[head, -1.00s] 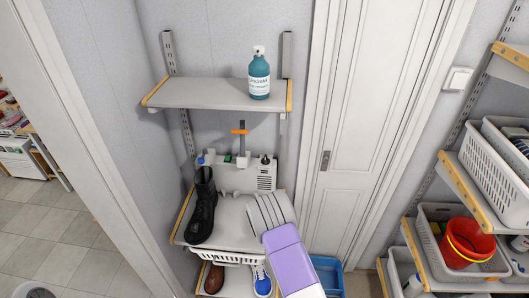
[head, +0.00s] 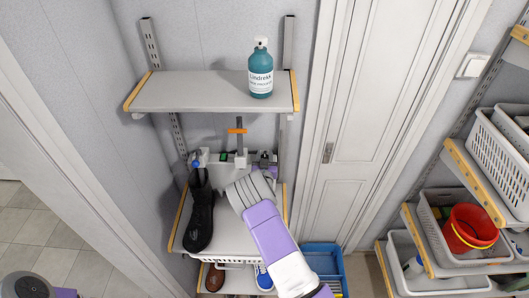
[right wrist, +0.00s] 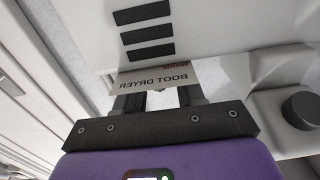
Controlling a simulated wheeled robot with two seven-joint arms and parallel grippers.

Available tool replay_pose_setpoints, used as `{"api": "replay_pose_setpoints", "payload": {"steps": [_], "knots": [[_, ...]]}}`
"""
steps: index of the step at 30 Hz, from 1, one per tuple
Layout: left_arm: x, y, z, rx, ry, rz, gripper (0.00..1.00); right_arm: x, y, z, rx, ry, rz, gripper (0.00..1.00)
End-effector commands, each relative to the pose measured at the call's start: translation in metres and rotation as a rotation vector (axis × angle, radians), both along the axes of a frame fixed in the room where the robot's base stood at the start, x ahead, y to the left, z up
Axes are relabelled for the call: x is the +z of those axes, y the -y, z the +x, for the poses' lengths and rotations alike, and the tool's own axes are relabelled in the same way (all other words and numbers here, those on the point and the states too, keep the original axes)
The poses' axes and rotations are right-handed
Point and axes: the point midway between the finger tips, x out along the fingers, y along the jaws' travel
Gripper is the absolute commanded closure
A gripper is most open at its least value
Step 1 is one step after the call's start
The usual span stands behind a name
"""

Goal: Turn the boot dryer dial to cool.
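The white boot dryer (head: 213,160) stands at the back of the middle shelf, partly hidden behind my right gripper. In the right wrist view, its BOOT DRYER label (right wrist: 155,78) appears upside down just beyond the fingers, below dark vent slots (right wrist: 148,32). A dark round knob (right wrist: 302,110) on a white part is at the right edge there; I cannot tell whether it is the dial, and no setting mark is readable. My right gripper (right wrist: 160,100) is open, with an empty gap between its fingers. My left gripper is not in view.
A black boot (head: 199,220) stands left of my right arm. A teal spray bottle (head: 260,72) stands on the upper shelf (head: 185,92), above the dryer. More shoes are below. A blue crate (head: 325,262) is at lower right, before a white door (head: 362,130).

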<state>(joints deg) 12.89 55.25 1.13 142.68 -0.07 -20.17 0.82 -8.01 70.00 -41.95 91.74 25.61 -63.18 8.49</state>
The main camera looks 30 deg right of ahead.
Motion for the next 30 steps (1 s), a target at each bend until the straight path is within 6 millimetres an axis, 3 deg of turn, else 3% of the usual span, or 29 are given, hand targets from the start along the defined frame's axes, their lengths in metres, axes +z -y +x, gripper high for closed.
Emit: {"api": "replay_pose_setpoints", "payload": {"steps": [14,15,22,30], "knots": [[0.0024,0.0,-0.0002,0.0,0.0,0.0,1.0,-0.0005,0.0073,0.0111,0.0,-0.002,0.001,0.62],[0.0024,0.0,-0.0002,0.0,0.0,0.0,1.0,-0.0005,0.0072,0.0112,0.0,-0.002,0.001,0.63],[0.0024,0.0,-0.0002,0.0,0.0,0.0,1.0,-0.0004,0.0071,0.0111,0.0,-0.001,0.001,0.98],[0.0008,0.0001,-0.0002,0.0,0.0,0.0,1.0,-0.0005,0.0074,0.0111,0.008,-0.001,0.001,1.0]]}}
